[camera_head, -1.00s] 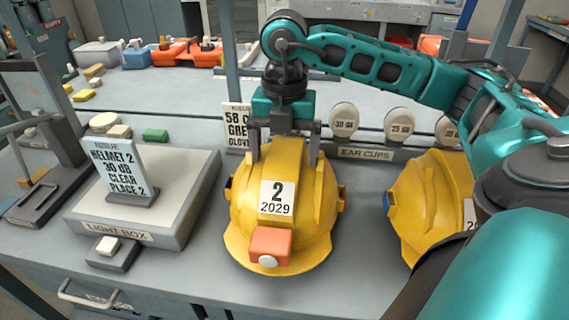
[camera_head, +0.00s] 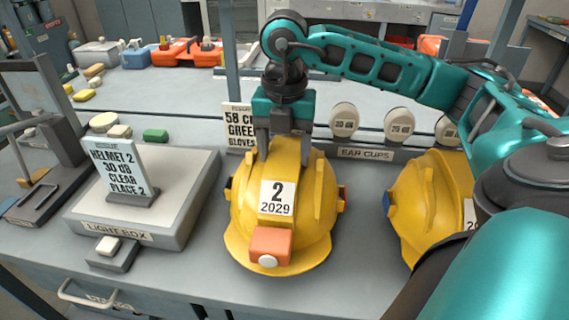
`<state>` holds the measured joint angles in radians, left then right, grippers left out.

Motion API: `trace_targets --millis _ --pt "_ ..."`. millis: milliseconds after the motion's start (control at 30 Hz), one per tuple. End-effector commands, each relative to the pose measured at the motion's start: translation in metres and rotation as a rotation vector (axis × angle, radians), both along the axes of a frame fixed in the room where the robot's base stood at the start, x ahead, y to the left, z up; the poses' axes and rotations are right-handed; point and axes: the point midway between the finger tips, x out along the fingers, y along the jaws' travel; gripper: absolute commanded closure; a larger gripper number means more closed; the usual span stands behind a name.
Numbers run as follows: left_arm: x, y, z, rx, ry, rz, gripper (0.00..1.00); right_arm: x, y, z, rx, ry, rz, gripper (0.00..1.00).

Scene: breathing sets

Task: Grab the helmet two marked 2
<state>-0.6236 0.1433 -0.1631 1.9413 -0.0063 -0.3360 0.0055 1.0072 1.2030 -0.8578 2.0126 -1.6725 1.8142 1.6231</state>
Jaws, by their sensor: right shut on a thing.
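The yellow helmet marked 2 and 2029 (camera_head: 310,222) sits upright on the grey bench in the middle of the head view. It has an orange box with a white round knob at its front. My right gripper (camera_head: 283,150) comes down from above and is shut on the helmet's top ridge, one finger on each side. The fingertips are partly hidden against the shell. My left gripper is not in view.
A second yellow helmet (camera_head: 415,205) stands to the right, partly hidden by my right arm. A light box (camera_head: 185,200) with a sign reading HELMET 2 (camera_head: 118,170) stands at the left. Ear cups (camera_head: 343,121) and a glove sign (camera_head: 237,127) are behind.

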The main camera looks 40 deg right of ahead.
Motion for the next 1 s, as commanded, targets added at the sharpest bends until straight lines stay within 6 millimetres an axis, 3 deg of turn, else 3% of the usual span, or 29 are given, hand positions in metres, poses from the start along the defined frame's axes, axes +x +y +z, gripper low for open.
trace_targets --millis 167,633,867,1000 --pt "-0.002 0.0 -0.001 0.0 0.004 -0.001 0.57 0.0 0.0 0.0 0.0 0.0 0.0 1.0" --pt "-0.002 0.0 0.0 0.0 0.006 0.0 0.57 0.001 0.0 0.013 0.0 -0.004 -0.001 1.0" --pt "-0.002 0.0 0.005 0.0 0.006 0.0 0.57 0.001 0.001 0.051 0.003 -0.007 0.0 1.0" --pt "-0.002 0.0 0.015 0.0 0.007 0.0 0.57 0.001 0.0 0.087 0.001 -0.008 0.0 1.0"
